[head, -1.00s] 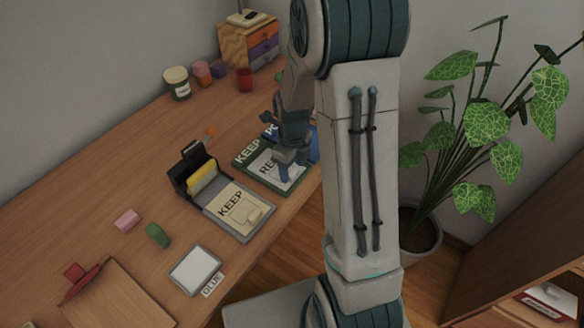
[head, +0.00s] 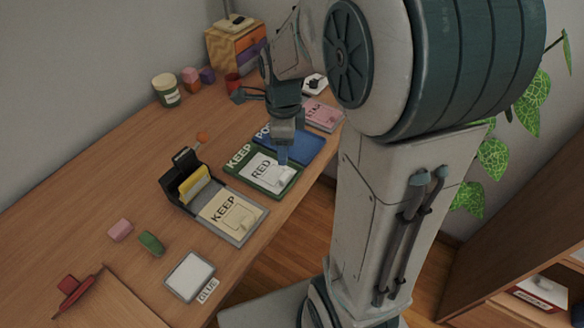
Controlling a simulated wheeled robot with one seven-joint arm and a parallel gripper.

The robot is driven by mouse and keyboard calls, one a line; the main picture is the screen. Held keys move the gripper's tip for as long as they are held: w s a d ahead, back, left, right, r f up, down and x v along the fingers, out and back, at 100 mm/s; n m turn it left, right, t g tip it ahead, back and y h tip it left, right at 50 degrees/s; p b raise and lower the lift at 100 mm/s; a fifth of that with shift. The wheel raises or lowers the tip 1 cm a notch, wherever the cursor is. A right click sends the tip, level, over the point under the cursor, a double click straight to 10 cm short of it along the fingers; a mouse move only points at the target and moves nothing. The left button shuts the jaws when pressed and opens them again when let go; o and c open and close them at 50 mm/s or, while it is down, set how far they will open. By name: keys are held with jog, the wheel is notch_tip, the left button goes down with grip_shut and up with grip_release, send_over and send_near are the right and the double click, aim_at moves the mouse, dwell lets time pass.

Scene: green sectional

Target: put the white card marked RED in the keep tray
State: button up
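The white card marked RED (head: 257,168) lies face up on the green tray marked KEEP (head: 236,166), with a small pale raised piece at its right end. Another holder, grey, bears a cream card marked KEEP (head: 221,213) just in front of the green tray.
A blue tray (head: 299,145) and a pink card (head: 322,114) lie beyond the green tray. A black box with yellow cards (head: 194,184), a pale pad (head: 189,276), a BLUE label (head: 207,290), pink (head: 120,230) and green (head: 151,242) blocks and a clipboard (head: 110,305) are nearer.

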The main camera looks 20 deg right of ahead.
jog(key=s+a+r+n+t, duration=0.1)
jog(key=s+r+n, duration=0.1)
jog(key=s+n, duration=0.4)
jog(key=s+a+r+n+t, duration=0.1)
jog(key=s+n, duration=0.5)
jog(key=n, duration=1)
jog(key=shift+s+a+r, duration=0.2)
jog(key=shift+s+r, duration=0.15)
jog(key=shift+r, duration=0.5)
